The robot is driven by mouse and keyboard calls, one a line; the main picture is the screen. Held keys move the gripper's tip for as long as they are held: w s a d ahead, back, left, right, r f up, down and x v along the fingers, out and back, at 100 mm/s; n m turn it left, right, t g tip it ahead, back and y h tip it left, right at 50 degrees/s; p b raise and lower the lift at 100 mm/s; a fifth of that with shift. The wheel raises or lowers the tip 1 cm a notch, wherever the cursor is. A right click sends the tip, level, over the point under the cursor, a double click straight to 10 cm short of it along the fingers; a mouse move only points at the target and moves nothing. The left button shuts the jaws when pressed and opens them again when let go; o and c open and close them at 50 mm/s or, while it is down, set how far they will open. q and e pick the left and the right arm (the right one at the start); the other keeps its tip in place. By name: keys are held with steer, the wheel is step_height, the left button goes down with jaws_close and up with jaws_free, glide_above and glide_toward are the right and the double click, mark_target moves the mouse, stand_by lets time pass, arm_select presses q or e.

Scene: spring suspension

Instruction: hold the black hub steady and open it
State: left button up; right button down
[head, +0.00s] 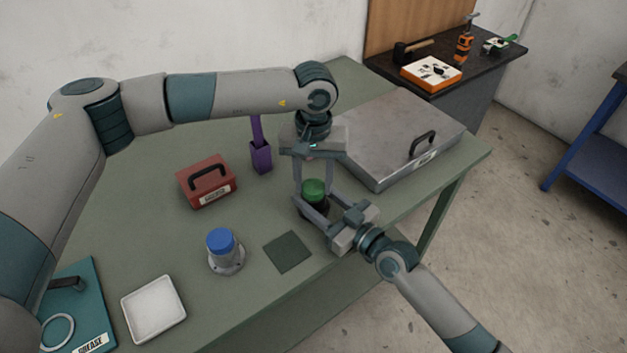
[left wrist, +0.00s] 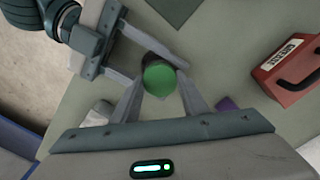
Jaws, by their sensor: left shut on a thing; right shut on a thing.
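The black hub (head: 316,209) stands on the green table and has a green cap (head: 314,187) on top. The cap also shows in the left wrist view (left wrist: 160,79). My left gripper (head: 314,188) reaches down from above, shut on the green cap with one finger on each side. My right gripper (head: 316,204) comes in low from the front right, shut on the black body below the cap. Its fingers also show beside the hub in the left wrist view (left wrist: 146,62). The fingers hide much of the black body.
A blue-capped hub (head: 221,254), a dark square mat (head: 288,252) and a white tray (head: 153,309) are to the left. A red box (head: 207,184) and purple holder (head: 261,159) stand behind. A large grey metal case (head: 385,125) lies close at the back right.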

arm_select(q)
steer(key=n, duration=0.8)
steer(key=shift+n, duration=0.3)
steer(key=n, duration=0.8)
steer(key=shift+n, duration=0.4)
steer(key=n, duration=0.4)
steer(key=shift+n, duration=0.3)
steer(key=n, duration=0.8)
steer(key=shift+r+n, duration=0.1)
steer(key=shift+n, duration=0.3)
steer(key=n, duration=0.4)
steer(key=shift+n, duration=0.4)
